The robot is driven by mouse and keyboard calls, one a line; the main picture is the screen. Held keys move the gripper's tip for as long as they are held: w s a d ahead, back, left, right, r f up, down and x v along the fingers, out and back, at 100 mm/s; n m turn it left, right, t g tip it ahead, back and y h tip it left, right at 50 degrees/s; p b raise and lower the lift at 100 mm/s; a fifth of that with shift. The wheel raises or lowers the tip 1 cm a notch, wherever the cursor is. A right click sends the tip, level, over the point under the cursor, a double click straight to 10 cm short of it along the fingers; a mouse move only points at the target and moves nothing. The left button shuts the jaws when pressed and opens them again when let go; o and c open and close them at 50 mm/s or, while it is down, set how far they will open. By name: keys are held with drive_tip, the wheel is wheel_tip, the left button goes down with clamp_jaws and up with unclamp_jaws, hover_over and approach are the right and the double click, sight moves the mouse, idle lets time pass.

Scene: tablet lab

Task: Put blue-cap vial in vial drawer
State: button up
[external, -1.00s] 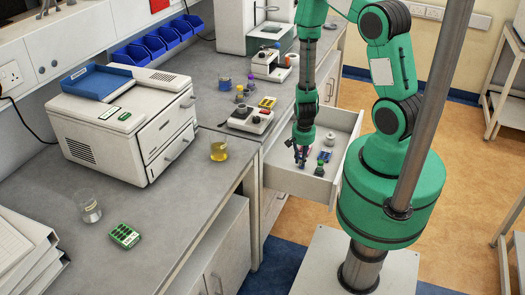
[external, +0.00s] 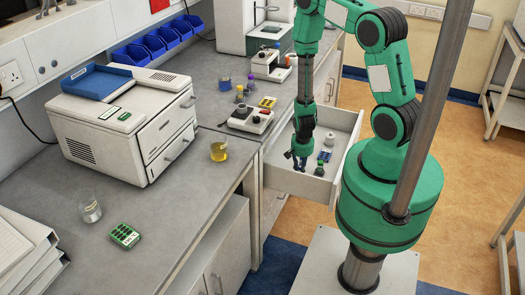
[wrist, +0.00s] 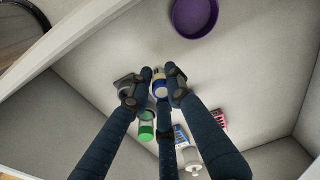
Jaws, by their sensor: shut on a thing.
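The blue-cap vial (wrist: 160,89) is held between my gripper's fingertips (wrist: 155,84) in the wrist view. Its blue band and a yellowish end show; the rest is hidden by the fingers. In the external view my gripper (external: 299,162) points down inside the open vial drawer (external: 290,181), near its left side; the vial is too small to make out there. I cannot tell whether the vial touches the drawer floor.
The drawer also holds a green-capped vial (wrist: 147,130) close to the fingers, a purple round container (wrist: 195,16), a red piece (wrist: 219,120) and a white-and-blue item (wrist: 190,156). Drawer walls surround the gripper. Bare floor lies between these things.

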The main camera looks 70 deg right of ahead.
drive_tip(key=shift+f+b, duration=0.5)
drive_tip(key=shift+f, duration=1.4)
drive_tip(key=o, duration=0.8)
drive_tip(key=shift+f, duration=0.1)
drive_tip(key=shift+o, duration=0.2)
wheel_tip(320, 180, up, 12)
drive_tip(key=a+p, duration=0.1)
drive_tip(key=p, duration=0.2)
drive_tip(key=shift+s+p, duration=0.15)
drive_tip(key=shift+p, duration=0.25)
drive_tip(key=shift+r, duration=0.2)
